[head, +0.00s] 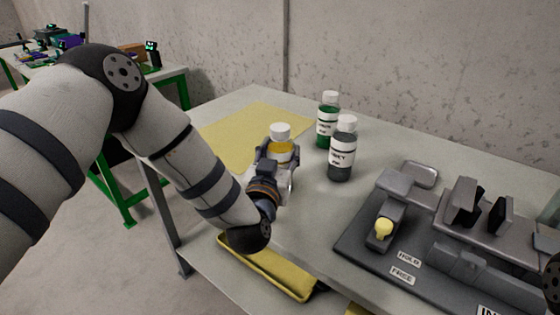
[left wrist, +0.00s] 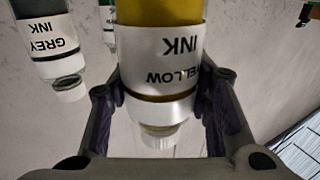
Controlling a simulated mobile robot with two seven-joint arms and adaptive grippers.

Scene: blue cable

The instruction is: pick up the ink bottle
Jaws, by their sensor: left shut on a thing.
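The yellow ink bottle (head: 282,148) has a white cap and stands roughly upright at the near left part of the table. My left gripper (head: 278,165) is shut on its body. In the left wrist view the bottle (left wrist: 161,70) fills the space between the two fingers, with its label reading upside down. Its lower part is hidden in the head view, so I cannot tell if it touches the table. A grey ink bottle (head: 342,155) and a green ink bottle (head: 327,125) stand apart to its right.
A yellow mat (head: 245,132) lies on the table (head: 385,135) behind the gripper. A dark machine base (head: 365,240) with grey fixtures and a yellow knob (head: 383,229) fills the right. A cluttered green-legged table (head: 170,77) stands farther left.

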